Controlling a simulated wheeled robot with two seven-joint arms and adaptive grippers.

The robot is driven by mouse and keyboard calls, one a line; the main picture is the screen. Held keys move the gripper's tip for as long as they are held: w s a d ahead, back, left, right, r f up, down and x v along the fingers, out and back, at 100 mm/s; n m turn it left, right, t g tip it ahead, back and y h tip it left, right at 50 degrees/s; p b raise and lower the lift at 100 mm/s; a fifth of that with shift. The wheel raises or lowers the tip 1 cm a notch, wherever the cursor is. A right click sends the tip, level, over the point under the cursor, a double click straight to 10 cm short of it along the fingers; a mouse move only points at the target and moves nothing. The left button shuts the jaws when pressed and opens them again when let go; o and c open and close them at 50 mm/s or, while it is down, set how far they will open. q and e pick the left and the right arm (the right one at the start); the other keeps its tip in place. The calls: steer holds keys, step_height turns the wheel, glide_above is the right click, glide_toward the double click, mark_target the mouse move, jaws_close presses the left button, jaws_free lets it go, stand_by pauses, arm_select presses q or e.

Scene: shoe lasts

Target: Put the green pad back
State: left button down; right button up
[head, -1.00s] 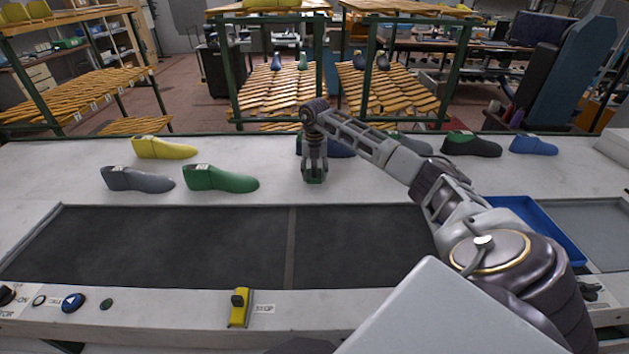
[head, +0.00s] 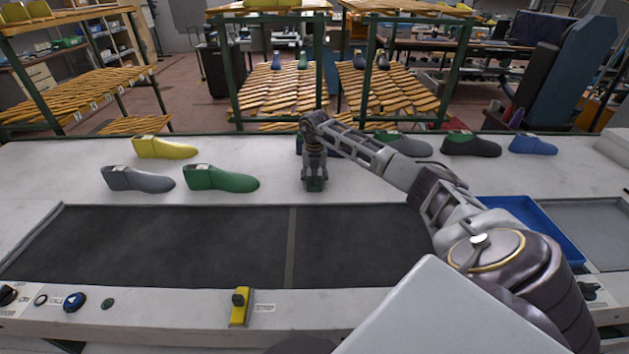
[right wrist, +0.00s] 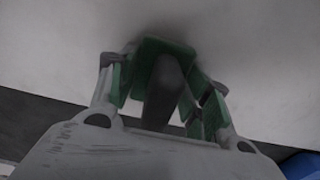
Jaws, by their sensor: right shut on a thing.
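The green pad (right wrist: 165,45) shows between the fingers of my right gripper (right wrist: 163,85) in the right wrist view, with a dark grey upright part in front of it. In the head view my right gripper (head: 315,184) points down at the white table top, right of the green shoe last, with green at its fingertips. It is shut on the pad. The pad is low at the table surface; I cannot tell whether it touches. The fingers hide much of it. My left gripper is not in view.
A green last (head: 222,179), a grey last (head: 137,179) and a yellow last (head: 164,147) stand to the left. Dark lasts (head: 472,145) and a blue last (head: 533,145) stand at the back right. A blue tray (head: 560,240) lies right of the dark belt (head: 150,245).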

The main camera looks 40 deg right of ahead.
mark_target(314, 171)
steer(key=shift+f, duration=0.1)
steer(key=o, duration=1)
steer(key=shift+r+b, duration=0.4)
steer(key=shift+r, duration=5.75)
steer(key=shift+f, duration=0.1)
